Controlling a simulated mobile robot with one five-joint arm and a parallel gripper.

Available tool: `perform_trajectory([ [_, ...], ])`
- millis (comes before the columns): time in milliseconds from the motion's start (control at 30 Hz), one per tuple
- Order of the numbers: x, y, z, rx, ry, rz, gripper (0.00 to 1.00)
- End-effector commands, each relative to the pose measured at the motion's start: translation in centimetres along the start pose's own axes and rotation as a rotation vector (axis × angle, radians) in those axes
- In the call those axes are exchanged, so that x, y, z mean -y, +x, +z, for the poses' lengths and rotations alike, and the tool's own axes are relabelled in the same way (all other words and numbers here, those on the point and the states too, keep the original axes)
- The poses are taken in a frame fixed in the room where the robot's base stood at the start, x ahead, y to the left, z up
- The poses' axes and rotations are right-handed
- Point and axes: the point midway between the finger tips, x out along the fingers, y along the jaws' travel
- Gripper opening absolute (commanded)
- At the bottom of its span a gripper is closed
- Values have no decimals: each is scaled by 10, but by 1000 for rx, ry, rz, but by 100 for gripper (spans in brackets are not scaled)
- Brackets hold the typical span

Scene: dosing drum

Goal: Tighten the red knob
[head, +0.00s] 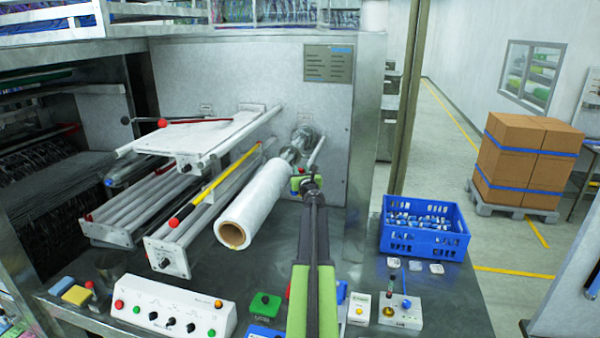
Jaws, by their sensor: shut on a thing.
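My gripper (304,177) is at the end of my green and black arm, in front of the grey machine panel. Its green fingers are shut around a small red knob (301,169), of which only a little shows between them. The knob is by the metal spindle end (302,138) behind the white film roll (255,205). The fingers and arm hide most of the knob, so its turn angle cannot be told.
A yellow bar (215,187) and grey rollers lie left of the film roll. A white control box (172,308) stands at the front left. A blue crate (424,243) with small bottles stands right. Small switch boxes line the front edge. Cartons (525,160) stand on a pallet behind.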

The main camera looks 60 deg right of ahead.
Motion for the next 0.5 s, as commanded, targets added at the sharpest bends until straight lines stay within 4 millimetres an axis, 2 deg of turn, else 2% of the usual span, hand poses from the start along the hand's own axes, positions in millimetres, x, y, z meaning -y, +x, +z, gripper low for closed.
perform_trajectory([
  [67,2,1,0,0,0,-4,0],
  [100,3,1,1,0,0,-4,30],
  [233,2,0,0,0,0,-3,47],
  [500,2,0,0,0,0,-2,47],
])
